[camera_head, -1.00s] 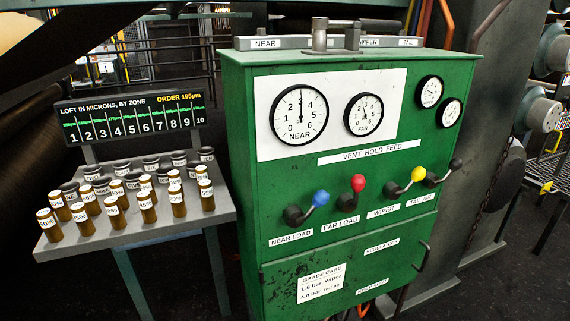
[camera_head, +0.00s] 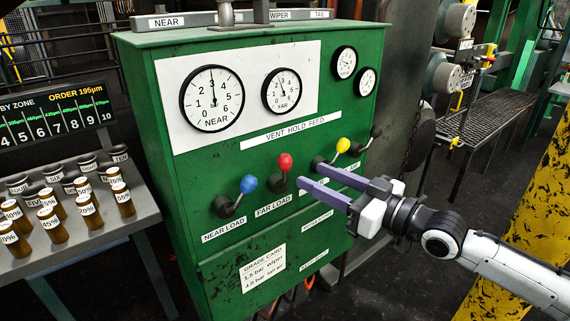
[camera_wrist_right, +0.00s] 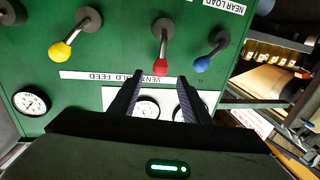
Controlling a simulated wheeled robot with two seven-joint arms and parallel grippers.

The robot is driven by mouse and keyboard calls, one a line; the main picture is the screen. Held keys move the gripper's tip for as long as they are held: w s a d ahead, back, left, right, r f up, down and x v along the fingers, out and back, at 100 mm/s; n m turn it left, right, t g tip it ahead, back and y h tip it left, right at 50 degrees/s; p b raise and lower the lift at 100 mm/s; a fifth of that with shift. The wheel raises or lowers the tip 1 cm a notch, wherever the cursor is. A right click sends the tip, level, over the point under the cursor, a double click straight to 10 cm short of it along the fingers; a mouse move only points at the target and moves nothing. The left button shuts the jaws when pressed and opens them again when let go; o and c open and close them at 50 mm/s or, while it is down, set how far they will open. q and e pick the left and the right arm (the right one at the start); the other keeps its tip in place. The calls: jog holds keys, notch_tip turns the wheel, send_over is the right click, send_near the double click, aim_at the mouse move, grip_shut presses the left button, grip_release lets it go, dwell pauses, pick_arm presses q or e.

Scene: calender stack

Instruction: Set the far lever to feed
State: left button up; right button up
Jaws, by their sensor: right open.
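The far lever has a red knob (camera_head: 285,162) on a grey stalk above the FAR LOAD label (camera_head: 274,205) on the green cabinet. The stalk points up and slightly right, under the VENT HOLD FEED strip (camera_head: 290,131). In the upside-down right wrist view, the red knob (camera_wrist_right: 160,67) shows just beyond the fingertips, between their lines. My right gripper (camera_head: 307,175) is open and empty, to the right of the red knob, with fingers pointing left toward the panel. I see no contact with the lever. My left gripper is not in view.
The blue near lever (camera_head: 248,184) stands left of the red one, the yellow wiper lever (camera_head: 343,145) and black tail lever (camera_head: 376,131) right. Gauges sit above, including the FAR gauge (camera_head: 282,91). A table of labelled bottles (camera_head: 88,210) stands at the left.

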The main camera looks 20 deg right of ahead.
aim_at(290, 167)
jog(key=x, duration=0.9)
jog(key=shift+w+a+f, duration=0.1)
jog(key=shift+w+a, duration=0.15)
grip_shut()
